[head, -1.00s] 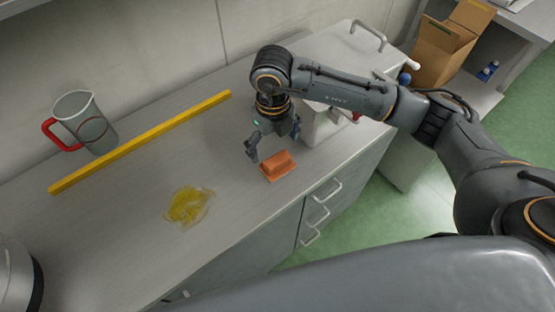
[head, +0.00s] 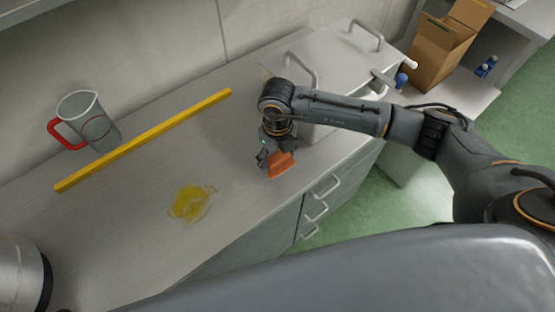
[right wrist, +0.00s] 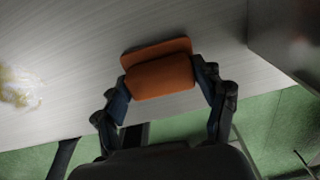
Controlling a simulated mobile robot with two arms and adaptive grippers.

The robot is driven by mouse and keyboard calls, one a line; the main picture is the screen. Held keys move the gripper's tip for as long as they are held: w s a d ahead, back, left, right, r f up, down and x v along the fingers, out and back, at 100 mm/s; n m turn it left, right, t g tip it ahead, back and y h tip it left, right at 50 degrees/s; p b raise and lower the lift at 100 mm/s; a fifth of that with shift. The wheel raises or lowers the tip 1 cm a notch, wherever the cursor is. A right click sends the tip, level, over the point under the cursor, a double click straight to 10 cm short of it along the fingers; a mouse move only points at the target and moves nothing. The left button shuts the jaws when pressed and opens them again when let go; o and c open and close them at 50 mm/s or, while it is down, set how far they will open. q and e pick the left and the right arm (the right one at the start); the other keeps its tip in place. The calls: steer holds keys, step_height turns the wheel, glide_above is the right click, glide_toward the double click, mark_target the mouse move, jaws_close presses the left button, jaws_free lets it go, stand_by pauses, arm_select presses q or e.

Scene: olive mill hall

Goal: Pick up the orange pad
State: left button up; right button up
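The orange pad (head: 281,166) is at the front edge of the grey worktop (head: 120,215). In the right wrist view the pad (right wrist: 160,74) shows a flat base and a thicker raised block. My right gripper (head: 273,158) is low over the pad, coming from above. In the right wrist view its two fingers (right wrist: 162,86) lie against opposite ends of the raised block, closed on it. I cannot tell whether the pad is clear of the worktop. My left gripper is not in view.
A yellow smear (head: 191,203) is left of the pad. A yellow bar (head: 145,140) lies behind it, near a jug with a red handle (head: 88,120). A metal vessel (head: 22,275) stands at the left. A cardboard box (head: 446,45) is at the far right. Drawer handles jut out in front.

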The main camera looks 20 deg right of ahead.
steer(key=c, duration=0.4)
steer(key=shift+c, duration=0.4)
steer(key=shift+r+b, duration=0.45)
steer(key=s+r+b, duration=0.5)
steer(key=s+r, duration=0.7)
steer(key=s, duration=0.2)
steer(key=shift+d, duration=0.25)
steer(key=o, duration=0.6)
steer(key=c, duration=0.4)
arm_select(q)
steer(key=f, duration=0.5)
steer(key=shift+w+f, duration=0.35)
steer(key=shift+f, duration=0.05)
arm_select(e)
steer(key=shift+w, duration=0.15)
steer(key=shift+c, duration=0.2)
